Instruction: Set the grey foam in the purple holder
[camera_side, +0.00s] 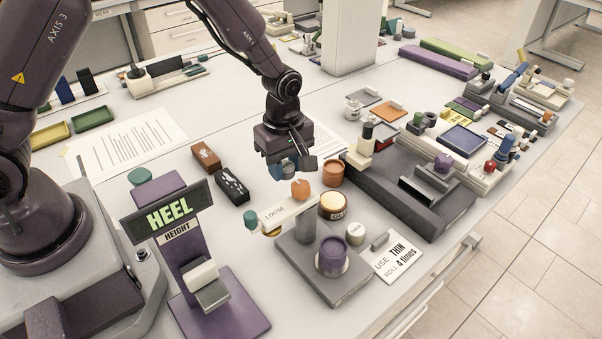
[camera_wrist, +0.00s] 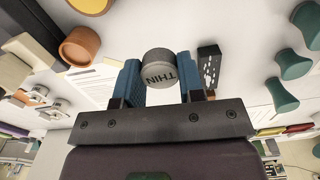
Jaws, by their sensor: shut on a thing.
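My gripper (camera_side: 291,168) hangs above the middle of the table, behind the LOOSE block. In the wrist view, its two blue fingers are shut on a short grey cylinder (camera_wrist: 158,62) with THIN on its end face; I take this as the grey foam. The fingers and jaw hide most of it in the side view. A purple cup (camera_side: 332,256) stands upright on a pale disc on the dark grey platform, in front and to the right of my gripper; it looks like the purple holder. I cannot see inside it clearly.
The LOOSE block (camera_side: 288,211), an orange pot (camera_side: 333,173) and the HEEL HEIGHT stand (camera_side: 177,240) are nearby. A card (camera_side: 398,258) reads USE THIN, ROLL 4 times. A black box (camera_side: 232,186) lies left of my gripper. A large dark grey fixture (camera_side: 410,200) stands right.

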